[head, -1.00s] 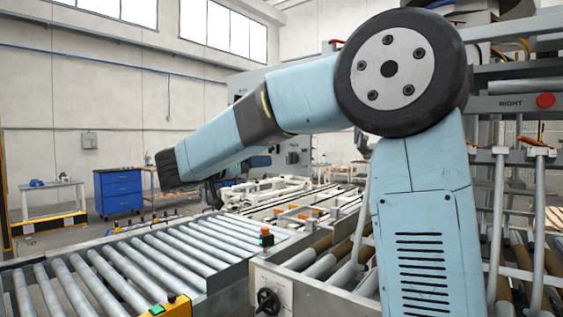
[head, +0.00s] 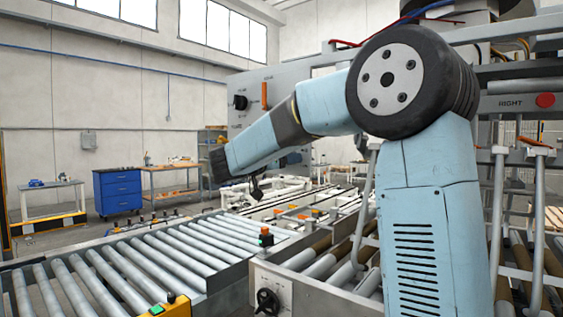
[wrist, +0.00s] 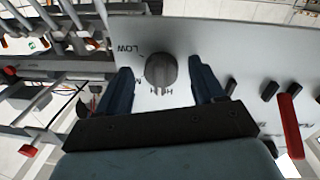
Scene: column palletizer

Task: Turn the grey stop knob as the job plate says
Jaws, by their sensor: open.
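A dark grey round knob (wrist: 161,70) sits on a pale panel plate (wrist: 215,40) in the wrist view. Lettering around it reads LOW and what looks like HIGH; a middle mark is partly hidden. My gripper (wrist: 160,66) is open, one finger on each side of the knob, with visible gaps. I cannot tell its distance from the panel. In the head view my gripper (head: 257,188) hangs small and dark below the end of my arm, and this knob cannot be made out. No readable job plate shows in either view.
A red lever (wrist: 290,125) and black switches (wrist: 270,90) stand right of my gripper.

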